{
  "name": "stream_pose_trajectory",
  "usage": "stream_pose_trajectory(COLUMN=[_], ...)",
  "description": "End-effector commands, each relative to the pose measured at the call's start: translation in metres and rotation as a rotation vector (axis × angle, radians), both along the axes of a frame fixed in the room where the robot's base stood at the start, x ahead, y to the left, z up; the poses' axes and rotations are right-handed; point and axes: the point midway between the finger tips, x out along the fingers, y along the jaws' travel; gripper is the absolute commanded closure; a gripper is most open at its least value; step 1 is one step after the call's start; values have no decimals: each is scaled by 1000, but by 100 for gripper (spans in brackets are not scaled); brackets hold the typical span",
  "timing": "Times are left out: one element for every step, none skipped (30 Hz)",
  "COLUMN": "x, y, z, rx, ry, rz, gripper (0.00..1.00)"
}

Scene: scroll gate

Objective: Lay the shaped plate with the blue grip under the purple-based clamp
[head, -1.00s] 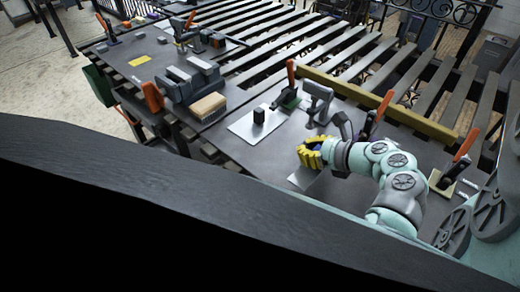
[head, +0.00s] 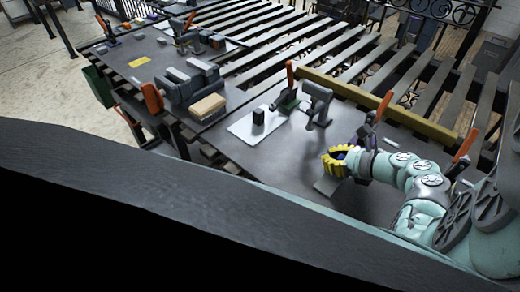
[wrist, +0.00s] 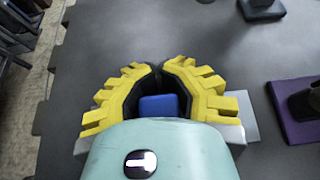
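My gripper (head: 337,160) has yellow ribbed fingers and is shut on the blue grip (wrist: 158,105) of the shaped plate. The pale grey plate (head: 326,187) juts out below the gripper in the head view, and part of it shows right of the fingers in the wrist view (wrist: 243,118). Most of its outline is hidden, and I cannot tell whether it touches the table. The purple-based clamp shows its purple base (wrist: 303,128) at the right of the wrist view, apart from the plate. In the head view its orange handle (head: 383,106) rises behind my gripper.
A grey stand (head: 317,105) is left of the gripper, near a green-based clamp (head: 288,98). A light plate with a black block (head: 258,117) lies farther left. Another orange-handled clamp (head: 464,147) is at right. A yellow bar (head: 415,122) runs behind. Table in front is clear.

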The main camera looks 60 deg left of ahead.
Motion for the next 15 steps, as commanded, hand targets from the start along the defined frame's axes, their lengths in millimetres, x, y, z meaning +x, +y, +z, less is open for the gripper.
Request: stream_pose_trajectory(x=[-1, -1, -1, -1, -1, 0, 0, 0, -1, 0, 0, 0, 0, 0, 0], y=[1, 1, 1, 1, 1, 1, 1, 1, 1, 1, 1, 1, 0, 0, 0], z=[1, 1, 2, 2, 1, 1, 0, -1, -2, -2, -2, -2, -2, -2, -2], rx=[3, 2, 4, 2, 2, 2, 3, 3, 1, 1, 0, 0, 0, 0, 0], ry=[-1, -1, -2, -1, -1, -1, -1, 0, -1, -2, -1, -1, -1, -1, -1], rz=[3, 3, 4, 3, 3, 3, 2, 3, 3, 2, 2, 2, 2, 2, 2], gripper=[100, 100, 100, 100, 100, 100, 100, 100, 97, 94, 91, 87, 84, 81, 76])
